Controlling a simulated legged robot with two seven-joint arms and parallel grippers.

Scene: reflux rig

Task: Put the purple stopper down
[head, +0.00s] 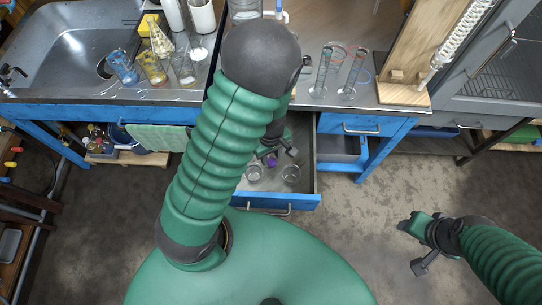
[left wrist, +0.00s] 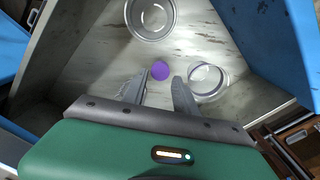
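The purple stopper (head: 271,161) is in the open drawer (head: 312,183). In the left wrist view the stopper (left wrist: 160,70) shows as a small purple disc against the drawer floor, just beyond and between my left fingertips, with a gap on both sides. My left gripper (left wrist: 159,84) is open and points down into the drawer; in the head view my left gripper (head: 280,156) is partly hidden by my own arm. My right gripper (head: 414,246) is over the floor at the right, its fingers apart and empty.
Two glass vessels stand in the drawer near the stopper: one at its right (left wrist: 208,80), one farther off (left wrist: 150,18). The drawer walls are close around my left gripper. Tall glass cylinders (head: 323,72) stand on the bench above. A sink (head: 75,45) is at the left.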

